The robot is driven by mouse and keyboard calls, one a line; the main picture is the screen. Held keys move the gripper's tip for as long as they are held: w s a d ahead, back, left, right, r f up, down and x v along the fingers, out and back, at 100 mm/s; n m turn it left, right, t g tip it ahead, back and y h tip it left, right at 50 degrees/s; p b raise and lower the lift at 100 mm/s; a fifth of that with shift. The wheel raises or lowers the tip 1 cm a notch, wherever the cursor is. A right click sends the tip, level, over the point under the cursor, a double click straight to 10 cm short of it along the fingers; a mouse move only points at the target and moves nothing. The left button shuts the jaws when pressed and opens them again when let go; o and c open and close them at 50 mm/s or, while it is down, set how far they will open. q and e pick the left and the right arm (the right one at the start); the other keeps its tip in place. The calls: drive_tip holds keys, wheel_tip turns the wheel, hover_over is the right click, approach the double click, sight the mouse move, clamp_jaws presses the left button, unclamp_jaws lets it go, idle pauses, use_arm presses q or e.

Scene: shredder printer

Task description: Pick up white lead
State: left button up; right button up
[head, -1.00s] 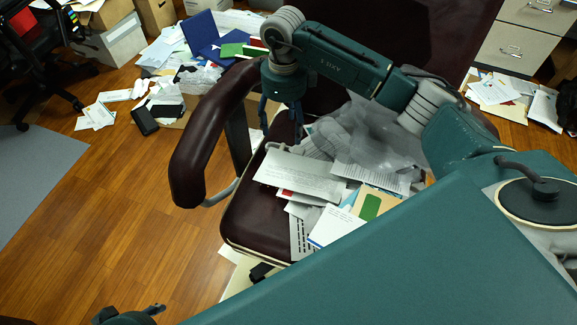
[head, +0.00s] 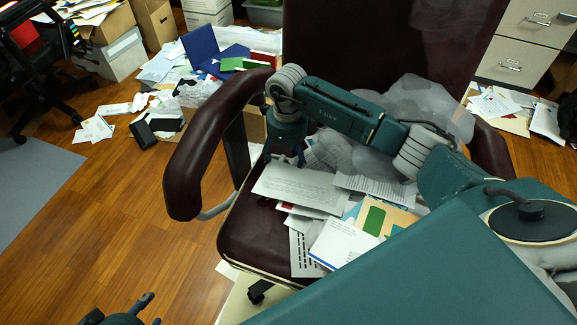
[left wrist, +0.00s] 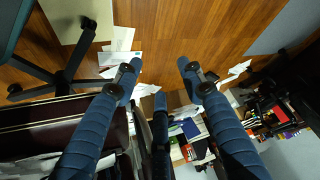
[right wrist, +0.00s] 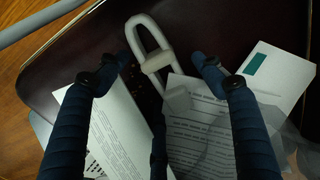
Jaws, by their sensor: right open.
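A white lead (right wrist: 150,45), bundled into a long loop with a band around it, lies on the dark chair seat in the right wrist view. It sits between the spread fingers of my right gripper (right wrist: 160,75), which is open and empty; I cannot tell whether they touch it. In the head view my right gripper (head: 290,155) points down over the back left of the seat, and I cannot make out the lead there. My left gripper (head: 125,310) is at the bottom edge, over the floor. In the left wrist view its fingers (left wrist: 160,75) are apart and empty.
Papers and envelopes (head: 345,238) cover the seat near my right gripper, with crumpled clear plastic (head: 430,105) behind. The chair's armrest (head: 185,180) stands close on the left. Papers and boxes clutter the floor behind; the wooden floor (head: 110,220) at left is clear.

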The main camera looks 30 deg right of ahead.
drive_tip(key=shift+f, duration=0.45)
drive_tip(key=c, duration=1.4)
drive_tip(key=shift+o, duration=0.2)
drive_tip(key=shift+r, duration=0.2)
